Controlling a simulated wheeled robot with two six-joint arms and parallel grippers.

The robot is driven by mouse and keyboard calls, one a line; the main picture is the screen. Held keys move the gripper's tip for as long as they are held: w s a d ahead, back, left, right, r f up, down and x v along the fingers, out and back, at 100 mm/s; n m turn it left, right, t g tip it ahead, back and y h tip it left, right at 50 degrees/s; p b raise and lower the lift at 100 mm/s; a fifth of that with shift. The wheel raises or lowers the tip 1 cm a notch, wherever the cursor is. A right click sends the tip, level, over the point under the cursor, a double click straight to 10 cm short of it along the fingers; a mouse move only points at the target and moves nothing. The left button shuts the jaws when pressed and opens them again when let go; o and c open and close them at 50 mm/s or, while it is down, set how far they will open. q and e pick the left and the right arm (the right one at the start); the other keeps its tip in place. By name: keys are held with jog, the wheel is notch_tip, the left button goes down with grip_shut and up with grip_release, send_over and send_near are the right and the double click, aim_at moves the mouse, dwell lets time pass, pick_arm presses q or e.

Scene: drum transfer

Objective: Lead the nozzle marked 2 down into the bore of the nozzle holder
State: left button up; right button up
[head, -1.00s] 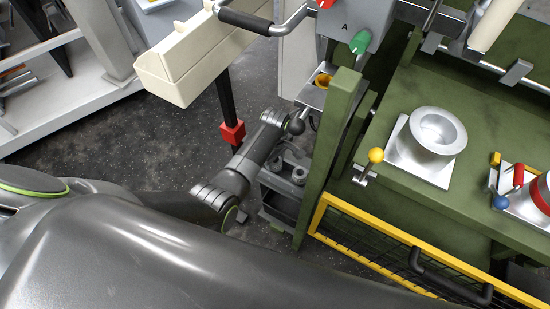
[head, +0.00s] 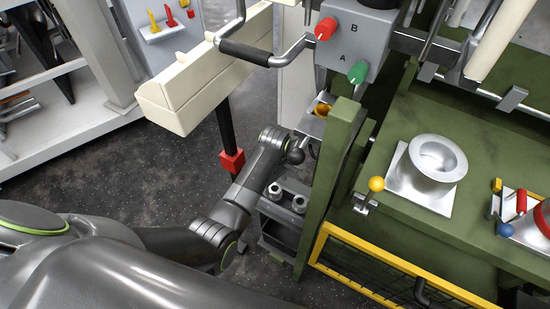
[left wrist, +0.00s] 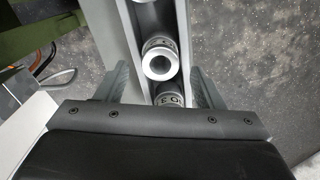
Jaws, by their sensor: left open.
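In the left wrist view my left gripper (left wrist: 160,74) is open, its fingers standing either side of a grey channel. A metal nozzle (left wrist: 158,61) with a round open end lies in line with the gap, with no visible finger contact. A second nozzle (left wrist: 170,100) is partly hidden by the gripper body, and part of another shows at the top. I cannot tell which is marked 2. In the head view, nozzles (head: 300,202) stand in a grey rack beside my left arm; its fingers are hidden. A yellow-lined ring (head: 322,109) sits on a bracket above; I cannot tell whether it is the nozzle holder.
A green post (head: 335,165) stands right of the rack. A red block (head: 232,160) on a black rod and a cream beam (head: 200,82) are near my arm. A silver flanged cup (head: 438,160) stands on the green table. Dark floor lies open at left.

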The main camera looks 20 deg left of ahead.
pick_arm(q)
notch_tip(320, 180, up, 13)
jog(key=p, duration=0.1)
jog(key=shift+r, duration=0.15)
jog(key=shift+s, duration=0.1)
